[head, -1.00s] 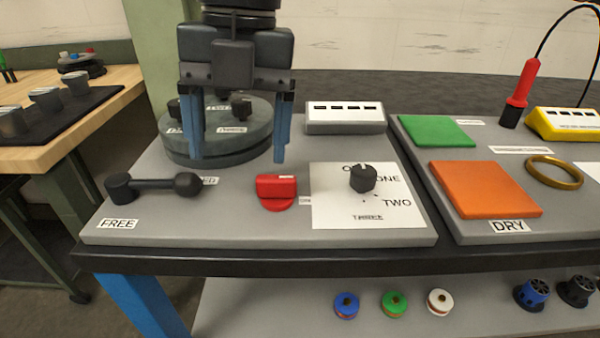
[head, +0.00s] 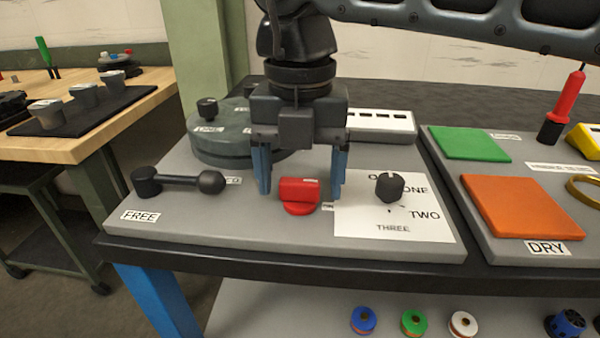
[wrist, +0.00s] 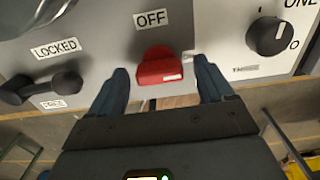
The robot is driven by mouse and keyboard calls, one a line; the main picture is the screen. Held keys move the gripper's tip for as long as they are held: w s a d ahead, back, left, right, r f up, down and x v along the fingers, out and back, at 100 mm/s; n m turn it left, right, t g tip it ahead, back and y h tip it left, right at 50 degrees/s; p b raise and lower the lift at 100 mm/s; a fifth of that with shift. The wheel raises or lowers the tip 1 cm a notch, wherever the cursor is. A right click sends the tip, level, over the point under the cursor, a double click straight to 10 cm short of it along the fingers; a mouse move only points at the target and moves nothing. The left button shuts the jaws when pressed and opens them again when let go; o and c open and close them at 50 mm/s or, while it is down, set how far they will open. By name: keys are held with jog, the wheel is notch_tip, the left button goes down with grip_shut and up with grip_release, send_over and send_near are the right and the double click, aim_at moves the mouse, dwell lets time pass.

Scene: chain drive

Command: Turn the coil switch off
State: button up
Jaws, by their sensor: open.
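The coil switch is a red rotary knob (head: 298,193) on the grey panel, left of the white dial plate. In the wrist view the red knob (wrist: 160,67) lies between the fingertips, below a label reading OFF (wrist: 151,19). A white mark shows at the right end of its bar, and the bar lies roughly crosswise to that label. My gripper (head: 302,192) is open, with one blue finger on each side of the knob. It also shows in the wrist view (wrist: 163,80), with gaps between the fingers and the knob.
A black lever (head: 180,181) lies at the left near the FREE label. A black dial (head: 389,187) on a white plate (head: 395,240) stands close to the right finger. A round grey unit (head: 215,150) and a white box (head: 385,125) are behind.

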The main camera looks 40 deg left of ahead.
jog(key=c, duration=1)
jog(key=shift+c, duration=0.2)
jog(key=shift+n, duration=0.4)
jog(key=n+p, duration=0.1)
jog(key=n, duration=0.2)
jog(key=shift+r+n, duration=0.1)
jog(key=shift+n, duration=0.2)
jog(key=n, duration=0.4)
jog(key=shift+p, duration=0.35)
jog(key=n, duration=0.5)
jog(key=shift+p, duration=0.35)
jog(key=shift+n+p, duration=0.35)
jog(key=shift+n, duration=1.95)
